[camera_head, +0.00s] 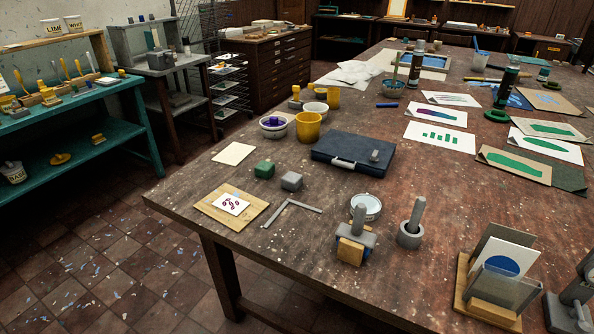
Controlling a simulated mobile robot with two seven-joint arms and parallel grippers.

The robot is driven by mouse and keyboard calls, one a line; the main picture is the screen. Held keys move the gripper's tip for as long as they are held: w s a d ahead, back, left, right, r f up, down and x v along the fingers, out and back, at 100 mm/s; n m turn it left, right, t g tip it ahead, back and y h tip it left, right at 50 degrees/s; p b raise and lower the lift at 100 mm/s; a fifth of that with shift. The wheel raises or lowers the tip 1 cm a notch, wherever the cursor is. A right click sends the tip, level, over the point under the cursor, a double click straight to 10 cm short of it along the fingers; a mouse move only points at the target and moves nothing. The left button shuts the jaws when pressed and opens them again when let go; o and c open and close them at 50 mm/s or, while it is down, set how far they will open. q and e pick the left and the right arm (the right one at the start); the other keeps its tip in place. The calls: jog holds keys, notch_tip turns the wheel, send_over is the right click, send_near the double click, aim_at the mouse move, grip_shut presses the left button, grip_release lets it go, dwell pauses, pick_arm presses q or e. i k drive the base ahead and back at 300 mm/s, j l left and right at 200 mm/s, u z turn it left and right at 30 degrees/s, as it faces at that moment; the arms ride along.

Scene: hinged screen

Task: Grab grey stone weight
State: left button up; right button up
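A small grey block (291,181), which looks like the grey stone weight, sits on the near left part of the large wooden table (245,195). It stands just right of a green block (264,169) and is apart from it. The block's top and near sides show, and nothing covers it. Neither of my grippers can be made out in the head view.
A dark blue case (335,152) lies behind and right of the block. A metal L-square (290,209) lies in front. A wooden board (232,206) with a printed card is nearer left. A grey mortar (410,233) and a round tin (366,206) stand to the right.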

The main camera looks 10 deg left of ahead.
aim_at(291, 181)
jog(key=z, duration=0.6)
jog(key=j+z, duration=0.45)
jog(key=z, duration=0.25)
jog(key=j+z, duration=0.3)
jog(key=k+j+z, duration=0.55)
jog(key=j, duration=0.15)
jog(key=k+j, duration=0.3)
jog(key=j, duration=0.2)
jog(key=k+j+z, duration=0.1)
jog(key=k+j, duration=0.15)
jog(key=j, duration=0.25)
jog(key=k+j, duration=0.3)
jog(key=j, duration=0.15)
jog(key=z, duration=0.05)
